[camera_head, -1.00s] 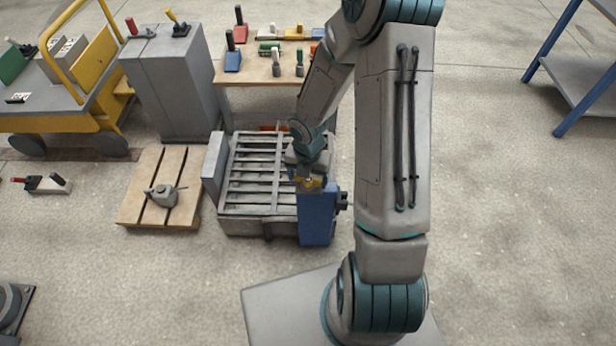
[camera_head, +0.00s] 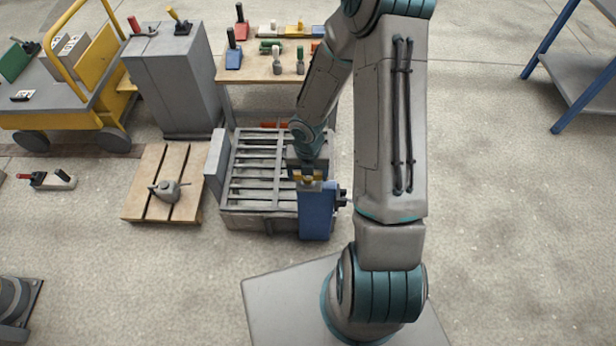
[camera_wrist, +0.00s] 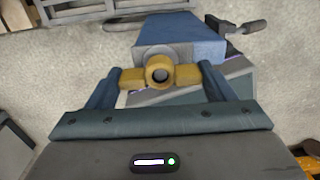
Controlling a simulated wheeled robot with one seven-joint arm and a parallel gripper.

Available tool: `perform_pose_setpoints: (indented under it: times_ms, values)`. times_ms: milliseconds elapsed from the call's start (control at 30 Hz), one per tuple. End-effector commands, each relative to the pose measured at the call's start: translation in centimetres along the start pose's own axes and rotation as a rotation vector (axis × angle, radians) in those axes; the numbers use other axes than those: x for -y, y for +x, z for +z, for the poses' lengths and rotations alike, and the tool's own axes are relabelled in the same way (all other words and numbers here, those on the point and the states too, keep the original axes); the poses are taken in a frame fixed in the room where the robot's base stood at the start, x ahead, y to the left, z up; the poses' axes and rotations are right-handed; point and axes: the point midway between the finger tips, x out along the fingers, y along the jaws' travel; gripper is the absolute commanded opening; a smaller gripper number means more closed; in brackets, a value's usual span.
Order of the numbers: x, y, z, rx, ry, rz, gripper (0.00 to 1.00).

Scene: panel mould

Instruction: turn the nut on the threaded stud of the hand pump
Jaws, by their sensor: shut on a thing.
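The hand pump appears to be the blue box-shaped body (camera_head: 316,212) at the front right corner of the slatted grey frame. It also shows in the wrist view (camera_wrist: 185,35), with a dark handle at its side. A brass-yellow winged nut (camera_wrist: 132,78) sits on the stud at its grey end plate, with a round opening in its middle. My gripper (camera_wrist: 159,75) has one finger at each end of the nut and is shut on it. In the head view my gripper (camera_head: 308,176) is over the pump's top. The stud's thread is hidden.
A slatted grey frame (camera_head: 240,213) lies beside the pump. A wooden pallet (camera_head: 146,203) bears a small grey device (camera_head: 170,190). Behind are a grey cabinet (camera_head: 172,92), a workbench (camera_head: 260,68) with several tools and a yellow cart (camera_head: 60,122).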

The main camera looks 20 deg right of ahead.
Motion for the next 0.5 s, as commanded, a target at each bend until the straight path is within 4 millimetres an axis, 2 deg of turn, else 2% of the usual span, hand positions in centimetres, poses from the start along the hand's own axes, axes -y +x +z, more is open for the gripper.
perform_pose_setpoints:
  times_ms: [500]
  values:
    - [0.0, -2.7, 0.0, 0.0, 0.001, 0.0, 0.49]
